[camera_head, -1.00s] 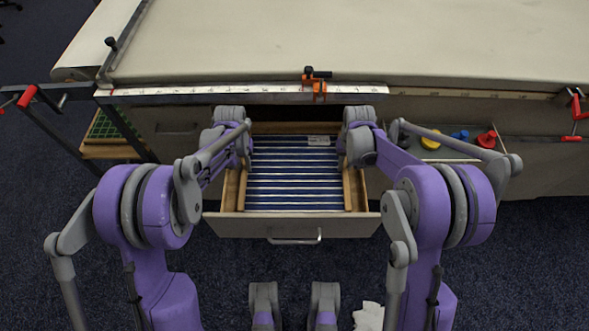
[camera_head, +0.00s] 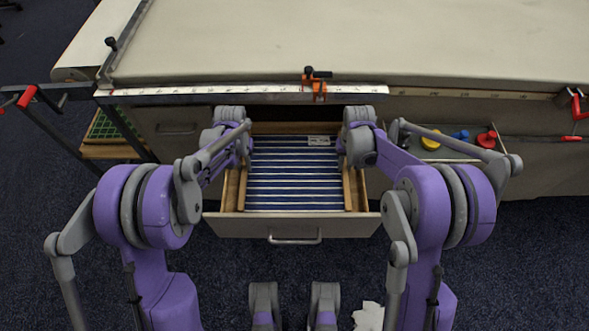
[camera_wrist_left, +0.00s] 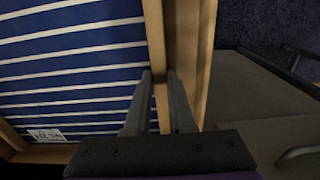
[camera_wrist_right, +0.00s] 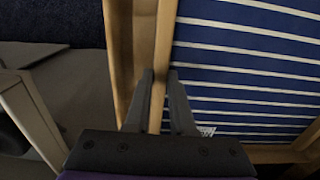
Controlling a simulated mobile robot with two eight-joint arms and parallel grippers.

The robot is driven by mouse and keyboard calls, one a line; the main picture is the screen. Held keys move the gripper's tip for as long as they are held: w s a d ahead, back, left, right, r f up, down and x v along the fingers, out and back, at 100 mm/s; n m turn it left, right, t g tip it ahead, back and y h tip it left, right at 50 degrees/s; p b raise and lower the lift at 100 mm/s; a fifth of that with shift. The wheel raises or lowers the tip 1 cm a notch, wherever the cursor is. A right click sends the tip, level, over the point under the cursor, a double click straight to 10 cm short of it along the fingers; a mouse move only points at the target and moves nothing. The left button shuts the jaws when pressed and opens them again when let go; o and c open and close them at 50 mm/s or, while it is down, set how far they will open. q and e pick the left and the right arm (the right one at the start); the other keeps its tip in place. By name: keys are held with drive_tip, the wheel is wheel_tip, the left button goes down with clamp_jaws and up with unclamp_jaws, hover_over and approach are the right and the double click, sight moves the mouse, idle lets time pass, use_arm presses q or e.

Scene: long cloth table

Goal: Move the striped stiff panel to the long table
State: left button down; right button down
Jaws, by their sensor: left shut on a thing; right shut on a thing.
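The striped stiff panel (camera_head: 294,178) is blue with white stripes and has wooden side edges and a small white label. It lies flat in the open drawer (camera_head: 250,226) below the long table (camera_head: 330,45). In the left wrist view, my left gripper (camera_wrist_left: 160,76) is shut on the panel's (camera_wrist_left: 70,70) wooden edge strip. In the right wrist view, my right gripper (camera_wrist_right: 158,74) is shut on the opposite wooden edge strip of the panel (camera_wrist_right: 245,70). In the head view, both gripper tips are hidden behind my wrists.
A ruler strip (camera_head: 200,91) runs along the table's front edge, with an orange clamp (camera_head: 319,86) on it. Red-handled clamps (camera_head: 576,105) sit at the right. An open tray of coloured pieces (camera_head: 430,143) is right of the drawer. The tabletop is largely bare.

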idle(0.6)
